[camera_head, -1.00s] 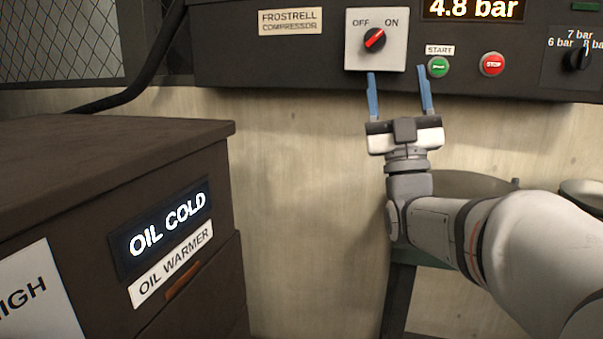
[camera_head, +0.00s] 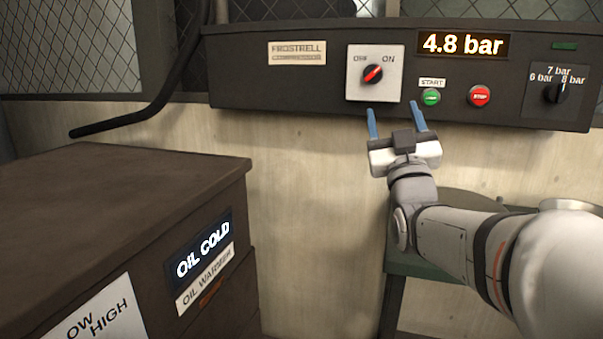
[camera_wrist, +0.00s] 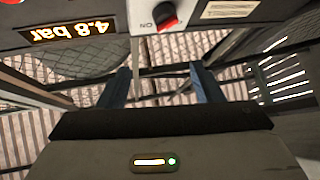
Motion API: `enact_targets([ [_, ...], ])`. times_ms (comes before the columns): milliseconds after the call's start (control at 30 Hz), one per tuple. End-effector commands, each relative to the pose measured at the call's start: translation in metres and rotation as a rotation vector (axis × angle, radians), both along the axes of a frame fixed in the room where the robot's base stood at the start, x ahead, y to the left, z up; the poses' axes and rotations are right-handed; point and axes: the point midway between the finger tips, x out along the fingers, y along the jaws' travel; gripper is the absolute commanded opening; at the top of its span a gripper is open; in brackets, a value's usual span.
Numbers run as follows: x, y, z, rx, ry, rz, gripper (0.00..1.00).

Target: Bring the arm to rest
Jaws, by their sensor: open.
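My gripper (camera_head: 394,122) is open and empty, its two blue fingers pointing up just below the control panel (camera_head: 230,85). It sits under the OFF/ON switch plate (camera_head: 353,88), apart from it. The red-and-black rotary knob (camera_head: 373,74) on that plate is turned toward ON. In the wrist view, the gripper (camera_wrist: 160,85) shows nothing between its fingers, and the knob (camera_wrist: 166,14) appears upside down beyond them. My arm reaches in from the lower right.
The display (camera_head: 462,45) reads 4.8 bar. A green START button (camera_head: 431,97), a red STOP button (camera_head: 479,96) and a pressure selector (camera_head: 554,93) are on the panel. A dark brown cabinet (camera_head: 110,190) with an OIL COLD sign (camera_head: 204,250) stands left. A green stool (camera_head: 420,262) stands behind my arm.

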Motion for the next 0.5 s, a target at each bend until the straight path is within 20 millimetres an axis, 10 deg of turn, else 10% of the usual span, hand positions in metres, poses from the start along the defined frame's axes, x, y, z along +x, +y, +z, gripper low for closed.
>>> enact_targets([
  [267, 0.009, -0.001, 0.001, 0.069, 0.5, -0.007, 0.6],
  [500, -0.027, 0.0, -0.027, 0.137, 0.972, -0.028, 0.6],
])
